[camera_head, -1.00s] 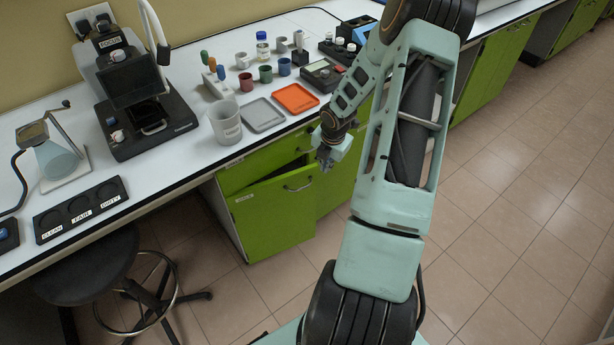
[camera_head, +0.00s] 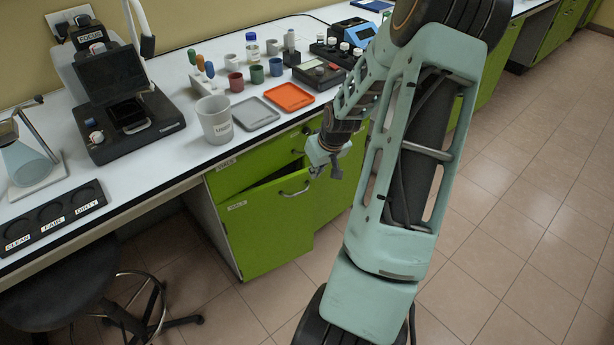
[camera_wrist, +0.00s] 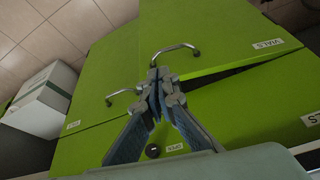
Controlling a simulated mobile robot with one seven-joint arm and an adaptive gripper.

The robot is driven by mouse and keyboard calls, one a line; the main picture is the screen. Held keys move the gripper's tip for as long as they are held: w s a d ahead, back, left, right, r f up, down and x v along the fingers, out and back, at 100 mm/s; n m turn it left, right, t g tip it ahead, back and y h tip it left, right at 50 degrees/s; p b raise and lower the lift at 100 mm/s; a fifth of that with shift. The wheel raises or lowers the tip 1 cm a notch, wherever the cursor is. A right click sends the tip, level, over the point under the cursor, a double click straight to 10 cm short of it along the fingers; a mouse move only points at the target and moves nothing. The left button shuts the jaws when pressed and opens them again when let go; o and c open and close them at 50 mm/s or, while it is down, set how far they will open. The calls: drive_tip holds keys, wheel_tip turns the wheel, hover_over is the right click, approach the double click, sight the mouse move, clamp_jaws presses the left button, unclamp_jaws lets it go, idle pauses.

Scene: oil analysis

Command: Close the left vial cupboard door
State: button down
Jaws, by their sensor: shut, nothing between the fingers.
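The left vial cupboard door (camera_head: 265,232) is green with a "VIALS" label. It stands slightly ajar, with a dark gap along its top edge below the drawer (camera_head: 245,172). Its metal handle (camera_head: 295,189) is near the upper right corner. In the wrist view the door (camera_wrist: 225,30) fills the upper right, with its handle (camera_wrist: 175,51) just beyond my fingertips and the dark gap to the right. My gripper (camera_wrist: 158,76) is shut and empty, close to the handle; I cannot tell whether it touches. In the head view my gripper (camera_head: 330,172) is right of the handle.
The counter (camera_head: 180,155) above holds a beaker (camera_head: 215,122), a grey tray (camera_head: 254,114), an orange tray (camera_head: 289,96) and a microscope-like device (camera_head: 125,105). A stool (camera_head: 60,290) stands at lower left. A white box (camera_wrist: 42,100) shows in the wrist view. Floor at right is clear.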

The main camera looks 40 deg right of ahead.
sight(298, 172)
drive_tip(key=x, duration=0.3)
drive_tip(key=w+b+x, duration=0.1)
drive_tip(key=x, duration=0.3)
drive_tip(key=w+r+x, duration=0.1)
drive_tip(key=x, duration=0.2)
drive_tip(key=shift+w+d+f+b, duration=0.15)
drive_tip(key=shift+w+b, duration=0.1)
drive_tip(key=shift+b, duration=0.05)
drive_tip(key=shift+w, duration=0.6)
drive_tip(key=shift+w+d+n+y, duration=0.15)
drive_tip(key=shift+w+n, duration=0.25)
drive_tip(key=shift+w, duration=0.4)
drive_tip(key=shift+w+d+n+y, duration=0.15)
drive_tip(key=shift+w+n, duration=0.25)
drive_tip(key=shift+w, duration=0.45)
drive_tip(key=shift+s, duration=0.1)
